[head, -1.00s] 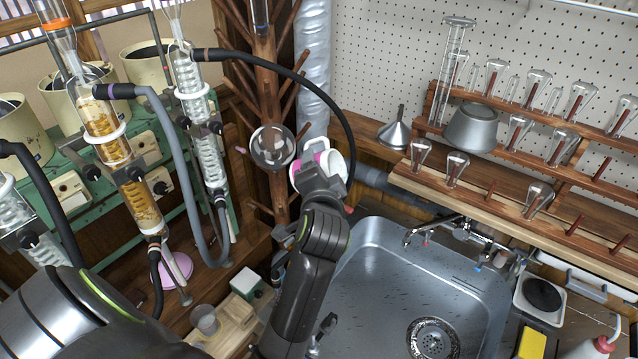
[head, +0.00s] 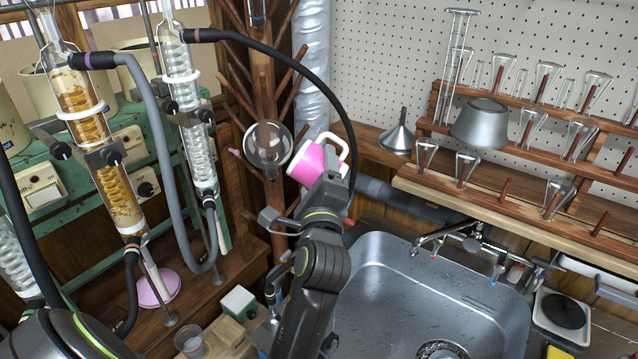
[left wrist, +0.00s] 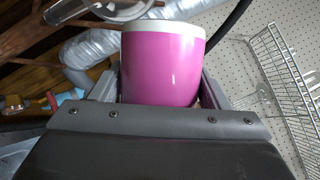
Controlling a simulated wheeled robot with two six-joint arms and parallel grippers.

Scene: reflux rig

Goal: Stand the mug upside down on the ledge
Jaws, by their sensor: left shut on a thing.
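The mug (head: 306,163) is pink with white edging and a white handle. My left gripper (head: 326,182) is shut on it and holds it in the air, tilted, in front of the wooden peg rack. The left wrist view shows the pink mug (left wrist: 162,68) between the fingers, its white edge at the top. The gripper hides part of the mug, and I cannot tell where its mouth points. The wooden ledge (head: 366,143) runs along the pegboard wall, right of and behind the mug and apart from it. My right gripper is not in view.
A metal funnel (head: 398,140) and an upturned metal bowl (head: 480,124) stand to the right. A round glass flask (head: 268,148) hangs just left of the mug. A black hose (head: 318,84) arches above it. The sink (head: 385,290) lies below. Glassware stands on the stepped rack (head: 500,185).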

